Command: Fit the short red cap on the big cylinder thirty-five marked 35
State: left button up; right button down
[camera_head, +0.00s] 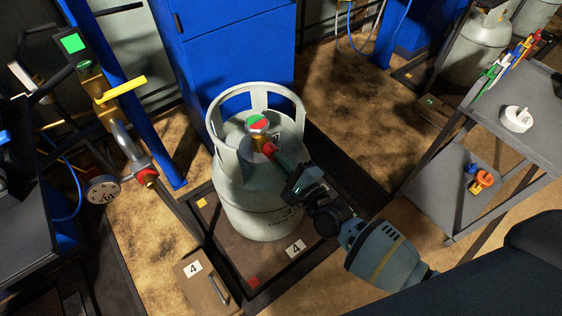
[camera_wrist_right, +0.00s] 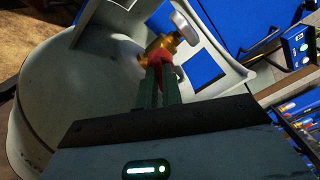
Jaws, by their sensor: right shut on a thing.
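The big grey cylinder (camera_head: 262,215) stands upright on a scale platform, its collar open around a brass valve (camera_wrist_right: 146,60) with a handwheel (camera_wrist_right: 186,28). In the head view, the handwheel (camera_head: 258,123) has a red, green and white top. I cannot read a 35 on the cylinder. My right gripper (camera_head: 275,156) reaches in through the collar from the right. Its dark green fingers (camera_wrist_right: 157,80) are shut on the short red cap (camera_wrist_right: 161,57), which is at the valve's side outlet. The fingers partly hide the cap, so I cannot tell how fully it is seated.
The scale platform (camera_head: 203,226) bears 4 labels. A blue cabinet (camera_head: 240,60) stands close behind the cylinder. A grey cart (camera_head: 480,120) with pens and a white round object (camera_head: 516,119) is at right.

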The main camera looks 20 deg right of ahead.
jog(key=shift+f+m+b, duration=0.1)
jog(key=shift+m+b, duration=0.6)
jog(key=shift+m, duration=0.8)
jog(key=shift+m+b, duration=0.5)
jog(key=shift+m, duration=0.6)
jog(key=shift+m, duration=0.5)
jog(key=shift+m+b, duration=0.45)
jog(key=shift+m, duration=0.25)
